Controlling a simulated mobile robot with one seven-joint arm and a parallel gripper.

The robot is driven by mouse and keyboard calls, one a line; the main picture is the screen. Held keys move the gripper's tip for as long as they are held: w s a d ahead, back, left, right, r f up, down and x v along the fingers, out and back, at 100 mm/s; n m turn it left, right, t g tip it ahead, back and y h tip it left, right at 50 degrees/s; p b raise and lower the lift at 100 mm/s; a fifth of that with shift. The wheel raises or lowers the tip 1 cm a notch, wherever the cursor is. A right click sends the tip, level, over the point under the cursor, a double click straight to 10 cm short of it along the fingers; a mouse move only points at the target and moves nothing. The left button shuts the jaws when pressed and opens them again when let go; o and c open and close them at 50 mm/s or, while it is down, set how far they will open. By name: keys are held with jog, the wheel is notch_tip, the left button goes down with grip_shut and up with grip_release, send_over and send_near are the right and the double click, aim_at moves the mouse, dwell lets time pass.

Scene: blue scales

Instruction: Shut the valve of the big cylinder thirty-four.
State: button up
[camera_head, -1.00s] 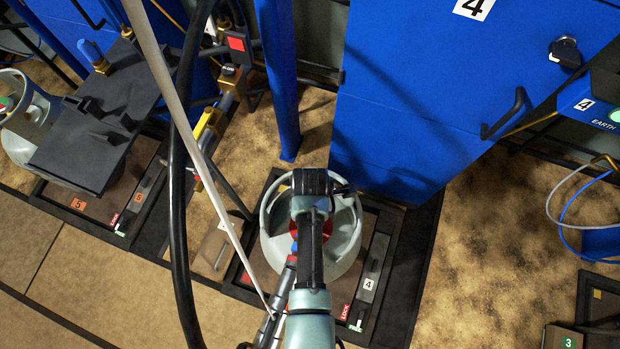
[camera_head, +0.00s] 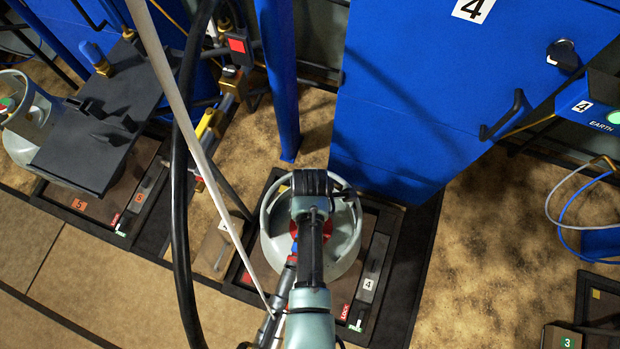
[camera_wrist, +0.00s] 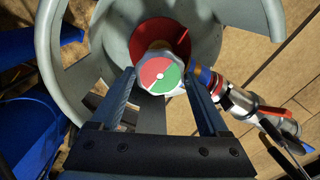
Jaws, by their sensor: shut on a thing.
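The big cylinder is pale grey-green with a round open collar (camera_head: 350,222), standing upright on a dark base. Its collar also shows in the wrist view (camera_wrist: 274,18). No number thirty-four can be read on it. In the wrist view the valve knob (camera_wrist: 162,75), with a red and green face, sits over a red disc (camera_wrist: 160,36) inside the collar. My gripper (camera_wrist: 161,84) has one finger on each side of the knob and is shut on it. In the head view my arm hides the knob. A hose fitting (camera_wrist: 252,104) joins the valve on the right.
A blue cabinet (camera_head: 410,110) marked 4 stands close behind the cylinder. A blue post (camera_head: 278,80), a black hose (camera_head: 180,220) and a pale pole (camera_head: 205,150) are to the left. Another cylinder (camera_head: 20,150) stands far left beside a dark shelf (camera_head: 95,145).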

jog(key=m+p, duration=0.2)
jog(key=m, duration=0.3)
jog(key=shift+w+r, duration=0.1)
jog(key=m+p, duration=0.1)
jog(key=m, duration=0.3)
jog(key=shift+m, duration=0.3)
jog(key=m+p, duration=0.1)
jog(key=m, duration=0.3)
jog(key=shift+d+m, duration=0.1)
jog(key=shift+m, duration=0.2)
jog(key=m+p, duration=0.1)
jog(key=m, duration=0.3)
jog(key=shift+d+m, duration=0.1)
jog(key=shift+m, duration=0.2)
jog(key=m, duration=0.3)
jog(key=shift+m, duration=0.3)
jog(key=m, duration=0.3)
jog(key=shift+m+p, duration=0.3)
jog(key=shift+p, duration=0.1)
jog(key=m, duration=0.3)
jog(key=shift+d+m, duration=0.1)
jog(key=shift+m, duration=0.2)
jog(key=shift+m+p, duration=0.3)
jog(key=shift+m, duration=1.5)
